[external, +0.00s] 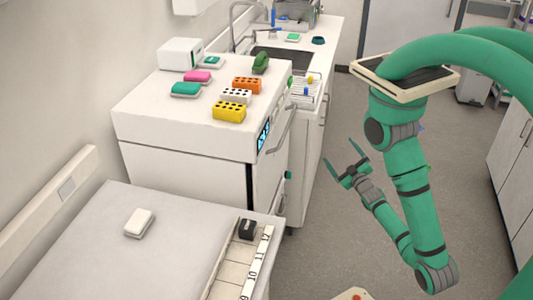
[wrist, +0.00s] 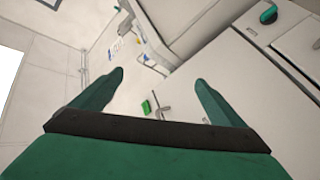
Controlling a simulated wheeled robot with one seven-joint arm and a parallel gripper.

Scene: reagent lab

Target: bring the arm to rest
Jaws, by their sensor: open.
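My arm (external: 407,180) is green with grey joints and is folded at the right of the external view, clear of the counters. My gripper (external: 348,164) is over the open floor, to the right of the white cabinet. Its two green fingers stand apart with nothing between them. In the wrist view the open gripper (wrist: 155,85) shows its two fingers spread, with only distant room surfaces beyond.
A white cabinet (external: 180,135) carries orange, white and yellow racks (external: 229,111) and several small boxes. A grey bench (external: 90,235) with a white box (external: 139,222) and numbered slots (external: 254,268) stands at front left. A sink (external: 282,57) lies behind. The floor (external: 320,230) around my gripper is clear.

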